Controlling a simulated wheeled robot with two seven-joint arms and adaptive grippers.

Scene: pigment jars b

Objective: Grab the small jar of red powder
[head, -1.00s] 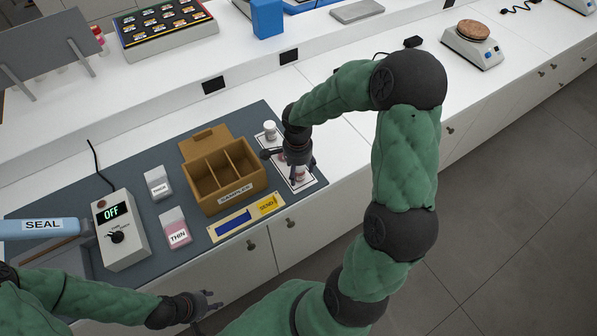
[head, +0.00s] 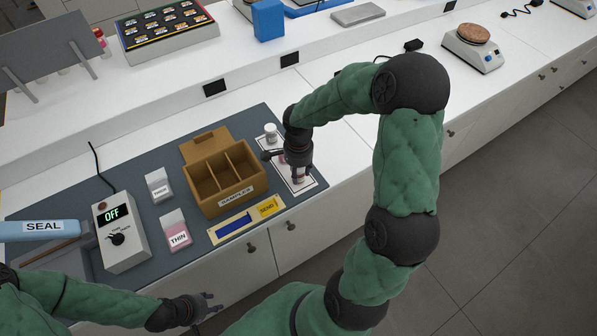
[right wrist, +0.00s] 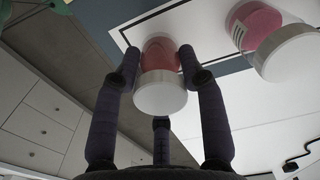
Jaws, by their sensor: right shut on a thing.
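A small jar of red powder (right wrist: 160,55) with a white lid (right wrist: 160,94) is between the fingers of my right gripper (right wrist: 160,70) in the right wrist view. The fingers touch its sides. In the head view my right gripper (head: 298,174) is over the white card (head: 309,182) and mostly hides this jar. I cannot tell whether the jar touches the card. A second jar with pink powder (right wrist: 262,24) and a white lid stands beside it in the right wrist view. My left gripper (head: 210,304) is open and empty at the bottom of the head view.
A white-lidded jar (head: 270,131) stands at the card's far end. A brown divided box (head: 241,192) labelled SAMPLES is left of the right gripper. A THICK packet (head: 158,187), a THIN packet (head: 175,232) and a control box reading OFF (head: 121,238) are further left.

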